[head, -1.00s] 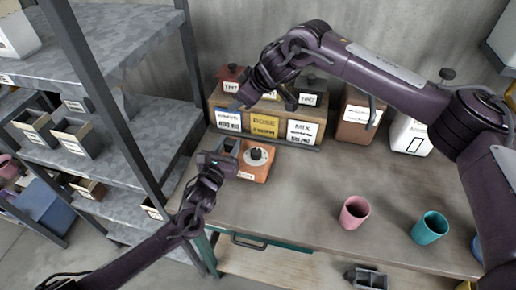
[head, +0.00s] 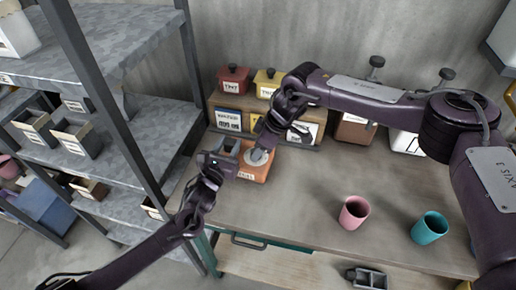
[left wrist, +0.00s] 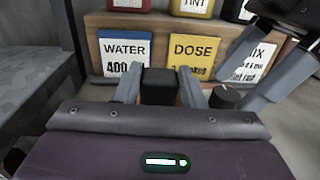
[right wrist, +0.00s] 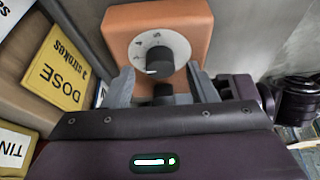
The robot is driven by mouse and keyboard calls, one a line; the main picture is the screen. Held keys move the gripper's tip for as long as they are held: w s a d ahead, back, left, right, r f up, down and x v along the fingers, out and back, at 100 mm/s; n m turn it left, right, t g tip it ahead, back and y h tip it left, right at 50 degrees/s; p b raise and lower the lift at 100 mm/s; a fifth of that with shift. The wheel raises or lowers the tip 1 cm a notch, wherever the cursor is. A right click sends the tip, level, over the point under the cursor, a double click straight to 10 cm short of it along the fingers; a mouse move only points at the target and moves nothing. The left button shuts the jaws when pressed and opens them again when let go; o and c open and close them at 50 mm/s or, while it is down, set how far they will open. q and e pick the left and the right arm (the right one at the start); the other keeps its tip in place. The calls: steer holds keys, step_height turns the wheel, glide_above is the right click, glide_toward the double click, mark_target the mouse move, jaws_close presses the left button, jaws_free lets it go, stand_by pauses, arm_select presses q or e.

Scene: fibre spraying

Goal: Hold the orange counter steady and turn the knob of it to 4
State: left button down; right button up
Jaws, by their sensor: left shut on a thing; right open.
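The orange counter (head: 262,174) stands on the table in front of the label box. In the right wrist view the counter (right wrist: 190,20) shows a white dial (right wrist: 178,42) with small dark marks and a black knob (right wrist: 158,62).
Behind stands a wooden box with WATER, DOSE (left wrist: 191,58) and MIX cards, carrying red (head: 234,80) and yellow (head: 268,84) containers. A pink cup (head: 354,212) and teal cup (head: 430,228) stand at right. A metal shelf (head: 150,130) is close on the left.

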steer(key=shift+x, duration=0.75)
steer(key=c, duration=1)
steer(key=shift+m, duration=0.3)
steer(key=m, duration=0.2)
steer(key=m+t+h, duration=0.1)
steer(key=m, duration=0.1)
steer(key=shift+s+a+t, duration=0.15)
steer(key=shift+t, duration=0.15)
steer(key=shift+m+t+h, duration=0.5)
steer(key=shift+m+h, duration=0.2)
steer(key=shift+m, duration=1.4)
